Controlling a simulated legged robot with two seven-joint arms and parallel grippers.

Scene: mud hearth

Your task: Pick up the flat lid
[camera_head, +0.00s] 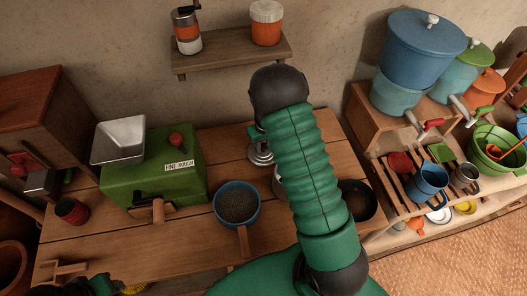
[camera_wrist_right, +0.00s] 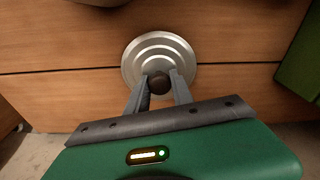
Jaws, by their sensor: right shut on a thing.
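The flat lid (camera_wrist_right: 158,58) is a round silver disc with stepped rings and a dark knob (camera_wrist_right: 158,84) at its middle. In the wrist view, my right gripper (camera_wrist_right: 159,88) has its two grey fingers shut on the knob from either side. The lid lies flat against or just over the wooden table; I cannot tell whether it touches. In the head view, the lid (camera_head: 260,153) shows as a silver edge left of my right arm, which hides the rest of it and most of the gripper. Part of my left arm shows at the bottom left, without clear fingers.
A blue pan (camera_head: 237,203) stands left of my right forearm, and a dark bowl (camera_head: 357,200) to its right. A green mill (camera_head: 150,175) stands further left. A wall shelf (camera_head: 230,55) hangs behind. Stacked pots (camera_head: 422,50) and a slatted rack fill the right.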

